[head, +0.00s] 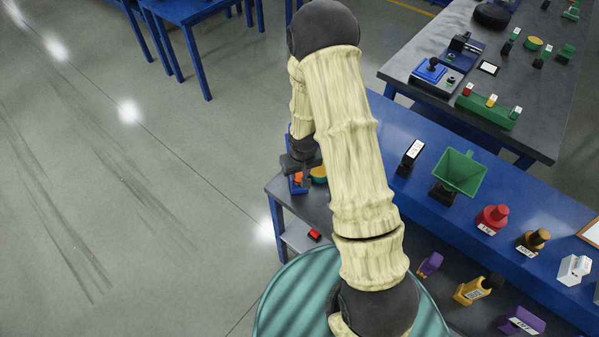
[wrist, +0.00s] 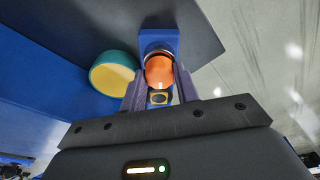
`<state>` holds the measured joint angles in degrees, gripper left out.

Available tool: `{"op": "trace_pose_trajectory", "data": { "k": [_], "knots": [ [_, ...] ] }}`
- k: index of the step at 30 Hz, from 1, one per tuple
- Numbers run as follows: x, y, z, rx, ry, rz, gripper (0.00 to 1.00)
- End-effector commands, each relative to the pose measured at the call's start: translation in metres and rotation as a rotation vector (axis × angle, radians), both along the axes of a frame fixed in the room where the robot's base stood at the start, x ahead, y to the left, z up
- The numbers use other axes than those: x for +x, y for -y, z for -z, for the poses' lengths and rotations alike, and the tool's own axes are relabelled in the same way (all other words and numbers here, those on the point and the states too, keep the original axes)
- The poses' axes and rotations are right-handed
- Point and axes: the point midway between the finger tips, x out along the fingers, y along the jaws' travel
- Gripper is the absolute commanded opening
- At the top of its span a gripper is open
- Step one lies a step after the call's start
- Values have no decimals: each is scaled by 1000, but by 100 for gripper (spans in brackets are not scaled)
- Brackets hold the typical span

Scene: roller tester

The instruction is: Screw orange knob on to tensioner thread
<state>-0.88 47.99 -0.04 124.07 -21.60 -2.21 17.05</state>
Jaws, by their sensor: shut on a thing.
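My gripper (wrist: 160,96) is shut on the orange knob (wrist: 158,69), which shows between its two fingers in the wrist view. The knob lies against a blue block-like holder (wrist: 159,40) on the dark grey bench top. The tensioner thread itself is hidden, so I cannot tell how far the knob sits on it. In the head view my gripper (head: 300,162) is low over the end of the small grey bench, with a bit of the orange knob (head: 298,177) showing below it. My arm covers part of that bench.
A yellow and teal round part (wrist: 113,73) stands close beside the knob. A red item (head: 314,235) lies on the lower shelf. A blue bench (head: 420,200) on the right holds a green funnel (head: 460,172) and several bottles. The floor to the left is clear.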

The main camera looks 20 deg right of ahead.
Motion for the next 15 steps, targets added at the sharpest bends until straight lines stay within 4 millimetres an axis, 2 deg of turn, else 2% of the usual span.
{"op": "trace_pose_trajectory", "data": {
  "k": [12, 15],
  "knots": [
    [0, -2, 0, -2, 0, 525, 0],
    [0, -2, 0, 0, 0, 592, 0]
  ]
}}
